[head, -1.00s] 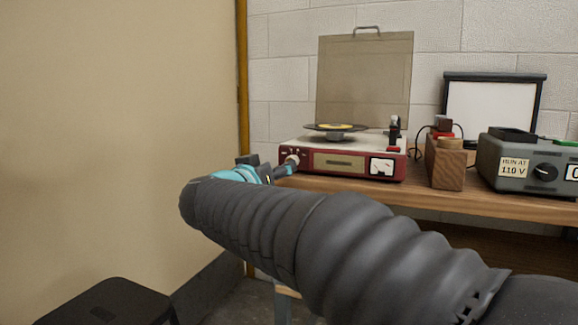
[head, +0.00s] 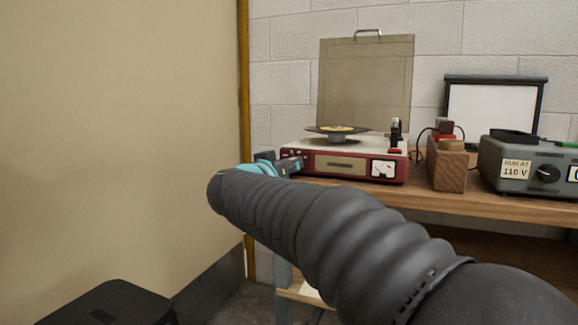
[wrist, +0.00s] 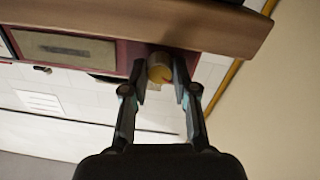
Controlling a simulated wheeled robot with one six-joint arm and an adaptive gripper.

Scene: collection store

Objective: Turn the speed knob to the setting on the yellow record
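The record player (head: 340,165) is dark red with a pale top and stands on the wooden bench. A black record with a yellow label (head: 337,128) sits on its platter; any writing on it is too small to read. My gripper (head: 291,164) is at the left end of the player's front and hides the speed knob in the head view. In the wrist view, the brassy round knob (wrist: 160,69) sits between my gripper's two fingertips. The fingers are spread on either side of it, with what look like narrow gaps. The knob's pointer and scale cannot be made out.
The bench edge (wrist: 215,28) runs close to my fingers in the wrist view. Right of the player stand a wooden block (head: 446,166) and a grey supply box (head: 530,165) marked "RUN AT 110 V". A beige wall panel (head: 120,130) is at the left.

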